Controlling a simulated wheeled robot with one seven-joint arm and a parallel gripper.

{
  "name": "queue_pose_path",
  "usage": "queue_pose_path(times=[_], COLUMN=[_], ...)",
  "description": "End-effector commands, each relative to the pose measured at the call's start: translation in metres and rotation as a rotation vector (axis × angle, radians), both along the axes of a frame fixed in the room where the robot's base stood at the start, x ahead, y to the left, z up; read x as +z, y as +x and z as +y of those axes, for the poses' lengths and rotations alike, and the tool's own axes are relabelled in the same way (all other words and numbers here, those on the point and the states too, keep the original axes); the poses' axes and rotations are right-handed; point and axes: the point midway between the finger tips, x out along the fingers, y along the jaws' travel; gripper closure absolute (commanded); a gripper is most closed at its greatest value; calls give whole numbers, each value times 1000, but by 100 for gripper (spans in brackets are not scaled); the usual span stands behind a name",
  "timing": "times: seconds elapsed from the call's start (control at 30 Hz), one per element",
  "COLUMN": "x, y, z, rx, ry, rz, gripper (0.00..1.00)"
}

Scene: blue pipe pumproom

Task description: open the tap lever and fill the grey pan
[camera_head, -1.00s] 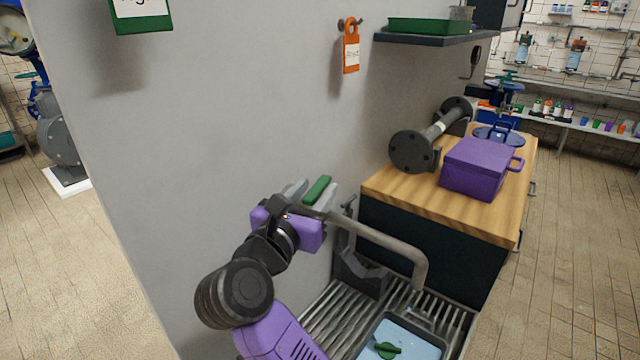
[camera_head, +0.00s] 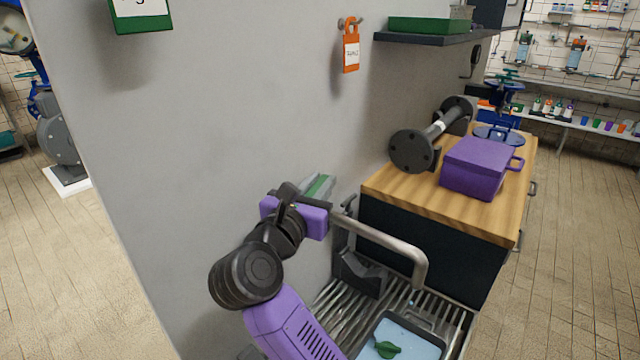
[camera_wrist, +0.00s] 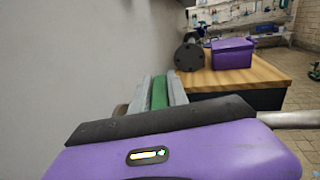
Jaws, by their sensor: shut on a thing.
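The green tap lever (camera_head: 319,185) stands against the grey wall. My gripper (camera_head: 320,184) is shut on it; in the wrist view the lever (camera_wrist: 159,92) lies between the two grey fingers (camera_wrist: 161,90). The bent metal tap spout (camera_head: 385,238) reaches right and turns down over the pan. The grey pan (camera_head: 443,344) sits on a slatted rack, cut off by the bottom edge. Inside it is a light blue surface with a green leaf-shaped piece (camera_head: 387,350). A small pale blue spot shows just under the spout mouth. My wrist hides the tap body.
A dark bracket (camera_head: 358,274) stands on the slatted rack (camera_head: 455,318) behind the pan. To the right, a wooden-topped cabinet (camera_head: 400,188) carries a purple pot (camera_head: 478,168) and a dark flanged pipe (camera_head: 412,151). An orange tag (camera_head: 351,53) hangs on the wall.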

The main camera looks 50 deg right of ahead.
Motion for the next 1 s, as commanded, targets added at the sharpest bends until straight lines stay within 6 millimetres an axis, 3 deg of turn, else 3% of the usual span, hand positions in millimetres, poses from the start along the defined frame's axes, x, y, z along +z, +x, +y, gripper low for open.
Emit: queue_pose_path(times=[0.4,0.8,0.83,0.93,1.0], x=[-3,0,0,0,0], y=[-2,-4,-4,-4,-4], z=[0,0,0,0,0], rx=[-257,-294,-294,-294,-293], ry=[0,1,1,1,1], rz=[-2,0,0,0,0], gripper=[100,100,76,58,58])
